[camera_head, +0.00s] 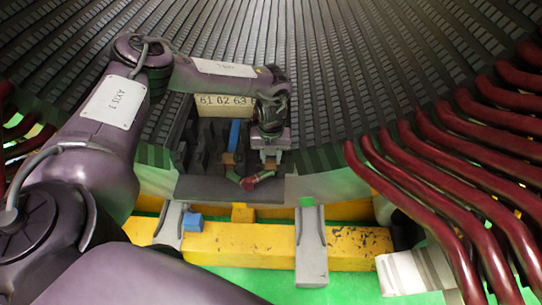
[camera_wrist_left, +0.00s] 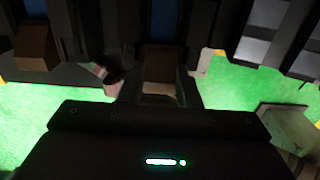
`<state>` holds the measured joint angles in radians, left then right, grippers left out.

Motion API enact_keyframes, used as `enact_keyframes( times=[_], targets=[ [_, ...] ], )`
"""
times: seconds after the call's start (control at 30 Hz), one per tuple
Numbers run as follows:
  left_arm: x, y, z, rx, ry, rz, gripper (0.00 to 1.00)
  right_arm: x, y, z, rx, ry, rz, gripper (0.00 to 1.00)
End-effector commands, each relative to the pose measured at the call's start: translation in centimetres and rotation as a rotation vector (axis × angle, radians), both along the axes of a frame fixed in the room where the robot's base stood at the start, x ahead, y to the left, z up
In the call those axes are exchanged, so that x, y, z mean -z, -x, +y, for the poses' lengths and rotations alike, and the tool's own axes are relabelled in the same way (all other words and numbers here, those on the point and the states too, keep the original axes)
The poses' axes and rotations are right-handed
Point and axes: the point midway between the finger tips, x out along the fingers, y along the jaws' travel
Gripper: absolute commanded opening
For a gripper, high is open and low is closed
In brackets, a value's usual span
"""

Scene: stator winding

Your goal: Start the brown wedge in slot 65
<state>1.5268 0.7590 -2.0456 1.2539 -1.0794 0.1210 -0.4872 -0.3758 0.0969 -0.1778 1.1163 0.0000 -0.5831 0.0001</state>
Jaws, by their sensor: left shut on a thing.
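My left gripper (camera_head: 268,158) points down in front of the stator's slotted bore, right of the numbered label plate. It is shut on a brown wedge (camera_wrist_left: 160,65), which shows end-on between the dark fingers in the left wrist view. In the head view the gripper mostly hides this wedge. Another brown wedge (camera_wrist_left: 37,47) shows at upper left in the wrist view, apart from the gripper. In the head view a brown end (camera_head: 229,159) sits below a blue strip (camera_head: 234,134), left of the gripper. Whether the held wedge touches slot 65 cannot be told; that number is hidden.
The label plate (camera_head: 225,101) reads 61, 62, 63, with the rest covered by my arm. A dark red piece (camera_head: 250,183) lies just below the gripper. Red coils (camera_head: 450,170) crowd the right side. A yellow beam (camera_head: 250,245) and grey brackets (camera_head: 311,250) stand below, over green floor.

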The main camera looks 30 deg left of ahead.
Motion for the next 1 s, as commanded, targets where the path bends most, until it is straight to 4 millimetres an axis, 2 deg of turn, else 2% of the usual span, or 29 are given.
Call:
enact_keyframes(
  times=[0.5,1.0],
  targets=[
    [0.20,-0.02,0.01,0.000,0.000,0.000,0.07,-0.11,0.13,0.69,0.004,-0.009,0.002,0.36],
    [0.26,-0.76,0.46,0.000,-0.001,0.000,0.07,0.37,-0.06,0.46,0.002,-0.007,-0.001,0.36]
  ],
)
